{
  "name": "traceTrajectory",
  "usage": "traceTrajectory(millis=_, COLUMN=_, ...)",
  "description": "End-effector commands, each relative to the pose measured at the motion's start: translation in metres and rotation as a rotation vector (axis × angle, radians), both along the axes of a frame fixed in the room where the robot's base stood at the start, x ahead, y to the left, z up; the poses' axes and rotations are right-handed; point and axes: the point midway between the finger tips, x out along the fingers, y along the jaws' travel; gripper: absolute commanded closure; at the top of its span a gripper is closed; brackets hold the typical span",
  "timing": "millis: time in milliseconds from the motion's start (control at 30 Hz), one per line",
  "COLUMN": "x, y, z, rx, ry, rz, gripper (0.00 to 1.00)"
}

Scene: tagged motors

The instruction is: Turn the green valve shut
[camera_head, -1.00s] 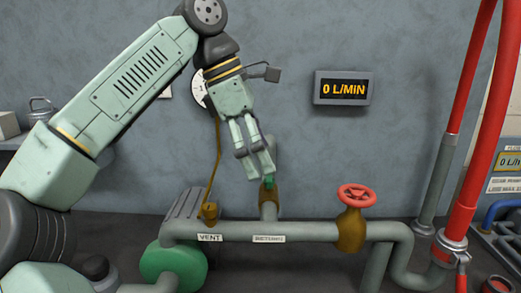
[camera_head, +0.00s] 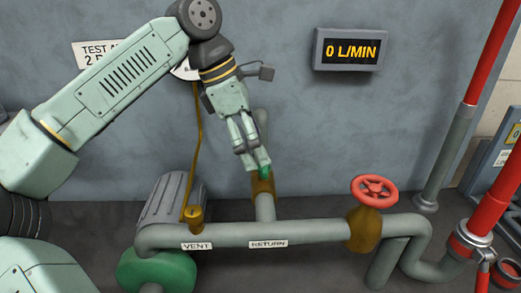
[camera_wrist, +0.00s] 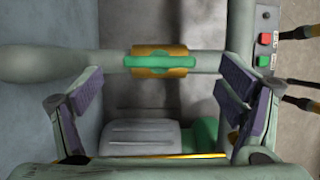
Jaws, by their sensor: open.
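The green valve has a green bar handle (camera_wrist: 160,62) on a brass body (camera_wrist: 148,71). In the wrist view the bar lies along the grey pipe. In the head view a little green of the handle (camera_head: 265,170) shows above the brass body (camera_head: 263,186) on the branch pipe behind the RETURN label. My gripper (camera_head: 255,162) points down at it, its fingers partly hiding it. In the wrist view my gripper (camera_wrist: 162,88) is open, with the fingers wide apart to either side of the handle and nothing between the pads. Contact with the handle cannot be told.
A red handwheel (camera_head: 374,190) on a brass valve stands right on the front pipe (camera_head: 320,232). A VENT label (camera_head: 197,246) sits left, near a small brass fitting (camera_head: 194,216). A motor (camera_head: 157,270) with a green end is lower left. The wall display (camera_head: 348,50) reads 0 L/MIN.

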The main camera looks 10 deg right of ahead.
Motion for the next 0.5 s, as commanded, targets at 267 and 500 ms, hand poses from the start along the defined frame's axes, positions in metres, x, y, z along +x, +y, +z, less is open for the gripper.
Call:
traceTrajectory(millis=267, x=-0.002, y=-0.011, z=-0.026, rx=0.001, ry=0.000, rz=0.000, gripper=0.12)
traceTrajectory(millis=500, x=-0.002, y=-0.011, z=-0.028, rx=0.000, ry=0.000, rz=0.001, gripper=0.12)
